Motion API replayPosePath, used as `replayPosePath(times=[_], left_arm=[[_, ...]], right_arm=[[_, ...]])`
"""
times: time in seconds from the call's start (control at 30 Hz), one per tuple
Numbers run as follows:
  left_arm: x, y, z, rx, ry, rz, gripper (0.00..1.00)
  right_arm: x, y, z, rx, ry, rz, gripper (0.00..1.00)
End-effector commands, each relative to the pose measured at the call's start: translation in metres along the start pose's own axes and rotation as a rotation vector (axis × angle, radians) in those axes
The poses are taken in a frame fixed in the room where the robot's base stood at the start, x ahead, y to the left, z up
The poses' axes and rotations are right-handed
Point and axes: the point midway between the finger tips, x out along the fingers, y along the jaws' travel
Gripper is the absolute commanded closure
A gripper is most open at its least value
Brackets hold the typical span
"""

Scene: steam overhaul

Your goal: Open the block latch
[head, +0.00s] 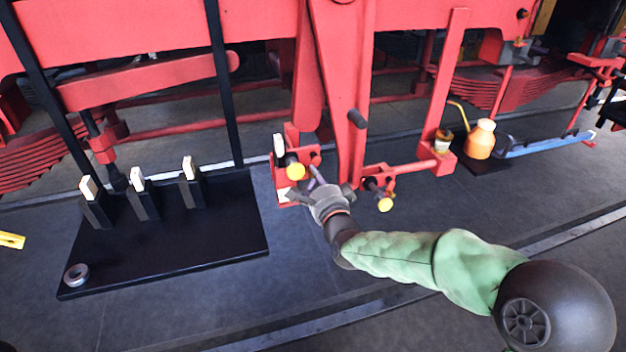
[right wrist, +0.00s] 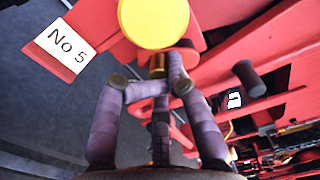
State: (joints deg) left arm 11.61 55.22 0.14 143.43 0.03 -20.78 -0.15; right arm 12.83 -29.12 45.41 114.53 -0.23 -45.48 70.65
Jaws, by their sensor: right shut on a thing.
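The block latch shows as a red bracket (head: 292,160) with a yellow round knob (head: 295,171), low beside the red upright. In the right wrist view the yellow knob (right wrist: 153,22) faces me at the top, with a "No 5" label (right wrist: 66,46) on the red plate to its left. My right gripper (head: 314,178) is at the latch, just right of the yellow knob. In the right wrist view its purple fingers (right wrist: 163,80) close together at a small brass-coloured part (right wrist: 157,66) under the knob. The fingers partly hide what they grip. My left gripper is out of view.
A second yellow knob (head: 385,204) sits on red linkage to the right. A black board (head: 160,255) with several upright black blocks and a metal ring (head: 76,275) lies left. An orange oil can (head: 480,140) stands farther right. Floor in front is mostly clear.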

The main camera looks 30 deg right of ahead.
Motion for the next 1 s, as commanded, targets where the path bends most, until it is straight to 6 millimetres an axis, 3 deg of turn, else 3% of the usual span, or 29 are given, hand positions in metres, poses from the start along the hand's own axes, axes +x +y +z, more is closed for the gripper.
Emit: replayPosePath(times=[1.0], left_arm=[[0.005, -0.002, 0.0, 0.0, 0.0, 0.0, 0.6]], right_arm=[[-0.001, 0.01, -0.011, 0.001, -0.002, 0.012, 1.0]])
